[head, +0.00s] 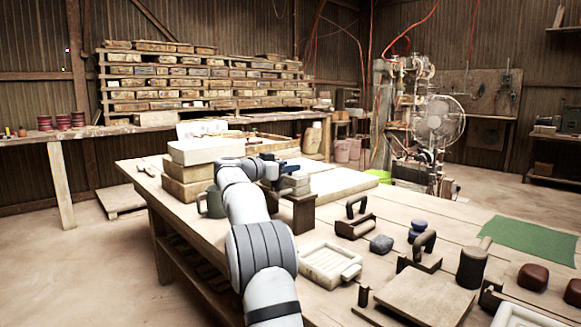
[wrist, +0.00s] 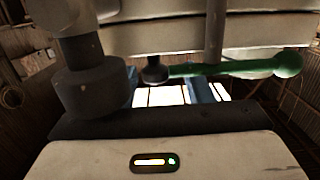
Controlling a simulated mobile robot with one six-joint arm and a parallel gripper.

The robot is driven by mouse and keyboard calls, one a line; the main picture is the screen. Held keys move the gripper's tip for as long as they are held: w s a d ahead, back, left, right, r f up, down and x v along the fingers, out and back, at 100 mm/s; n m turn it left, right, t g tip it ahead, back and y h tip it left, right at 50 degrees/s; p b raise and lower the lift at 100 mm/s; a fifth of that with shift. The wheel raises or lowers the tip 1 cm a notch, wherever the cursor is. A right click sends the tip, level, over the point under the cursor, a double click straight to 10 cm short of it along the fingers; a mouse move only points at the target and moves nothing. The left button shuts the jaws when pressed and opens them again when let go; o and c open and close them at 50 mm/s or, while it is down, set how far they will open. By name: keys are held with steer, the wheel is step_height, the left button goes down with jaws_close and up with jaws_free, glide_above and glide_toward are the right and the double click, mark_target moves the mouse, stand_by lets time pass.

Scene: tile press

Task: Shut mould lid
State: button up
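My gripper (head: 285,170) is at the end of my arm over the back of the workbench, beside a small stack of blocks on a dark stand (head: 303,212). Its fingers are too small in the head view to tell open from shut. In the wrist view a rod with a green knob (wrist: 240,68) and a dark cylinder (wrist: 90,88) lie close ahead. I cannot tell surely which piece is the mould lid. A flat wooden board in a dark frame (head: 420,295) lies at the front, a dark handle behind it. A pale shallow tray (head: 330,262) lies to its left.
Pale slabs (head: 195,150) are stacked at the back left.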

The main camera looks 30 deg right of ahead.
steer(key=s+a, duration=0.1)
steer(key=a, duration=0.6)
steer(key=shift+a+r+p, duration=0.3)
steer(key=shift+a+p, duration=0.05)
steer(key=shift+p, duration=0.1)
steer(key=shift+r, duration=0.1)
steer(key=s+a+r+n+y+p, duration=0.2)
steer(key=s+a+n+y+p, duration=0.3)
steer(key=s+a+p, duration=0.4)
steer(key=s+a+r+n+y+p, duration=0.3)
steer(key=s+a+p, duration=0.7)
steer(key=s, duration=0.8)
steer(key=s+a+r+n+y+p, duration=0.3)
steer(key=s+a+n+y+p, duration=0.5)
steer(key=s+p, duration=0.6)
steer(key=shift+a+r+y+p, duration=0.25)
steer(key=shift+a+y+p, duration=0.15)
steer(key=shift+a, duration=0.65)
steer(key=shift+s, duration=0.1)
